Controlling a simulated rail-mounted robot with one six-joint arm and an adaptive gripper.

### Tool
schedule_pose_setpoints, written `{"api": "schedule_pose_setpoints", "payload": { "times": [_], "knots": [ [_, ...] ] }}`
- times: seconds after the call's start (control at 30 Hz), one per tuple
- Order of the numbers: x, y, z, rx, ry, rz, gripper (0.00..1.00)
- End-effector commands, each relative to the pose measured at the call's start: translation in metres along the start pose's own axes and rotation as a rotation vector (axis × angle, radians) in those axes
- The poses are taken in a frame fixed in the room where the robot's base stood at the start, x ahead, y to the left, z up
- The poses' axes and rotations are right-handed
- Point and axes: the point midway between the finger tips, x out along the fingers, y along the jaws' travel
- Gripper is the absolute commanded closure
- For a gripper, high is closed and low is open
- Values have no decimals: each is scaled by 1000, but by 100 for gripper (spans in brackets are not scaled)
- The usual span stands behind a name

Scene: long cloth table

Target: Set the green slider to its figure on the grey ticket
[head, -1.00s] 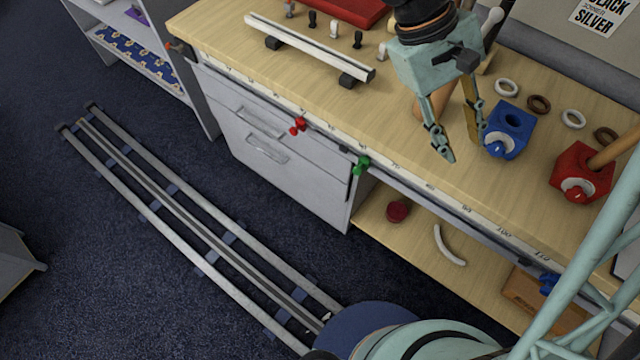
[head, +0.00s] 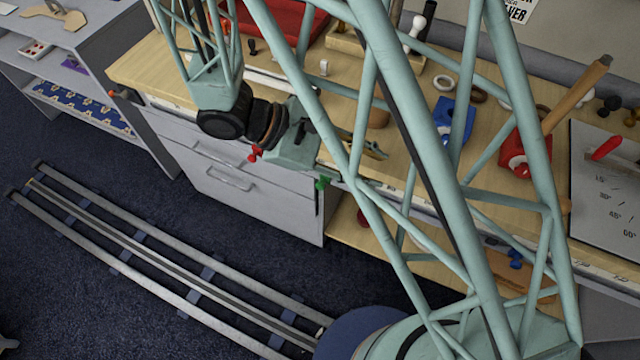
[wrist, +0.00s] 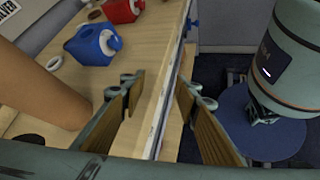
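The green slider (head: 321,184) sits on the rail along the table's front edge, just left of and below my gripper in the head view. My gripper (head: 376,160) is partly hidden behind my arm's struts there. In the wrist view my gripper (wrist: 160,86) is open, with its two wood-padded fingers apart on either side of the front edge and its scale strip (wrist: 158,115). Nothing shows between the fingers. The green slider is not seen in the wrist view. I cannot make out a grey ticket in any view.
A red slider (head: 254,153) is further left on the rail and a blue slider (head: 516,258) further right. A grey angle board (head: 610,190) lies at the right.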

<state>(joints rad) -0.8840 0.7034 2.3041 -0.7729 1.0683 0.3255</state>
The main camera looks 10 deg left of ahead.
Motion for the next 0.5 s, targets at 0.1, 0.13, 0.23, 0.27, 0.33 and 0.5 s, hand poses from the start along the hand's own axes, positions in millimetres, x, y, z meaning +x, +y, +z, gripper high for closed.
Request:
{"api": "schedule_pose_setpoints", "payload": {
  "times": [0.1, 0.13, 0.23, 0.27, 0.33, 0.5],
  "knots": [
    [-3, -7, -9, -58, -26, 55, 71],
    [-4, -9, -11, -71, -32, 68, 71],
    [-6, -15, -19, -116, -52, 114, 71],
    [-6, -16, -21, -129, -58, 127, 71],
    [-8, -20, -26, -161, -72, 161, 71],
    [-12, -30, -40, -233, -105, 242, 71]
  ]
}}
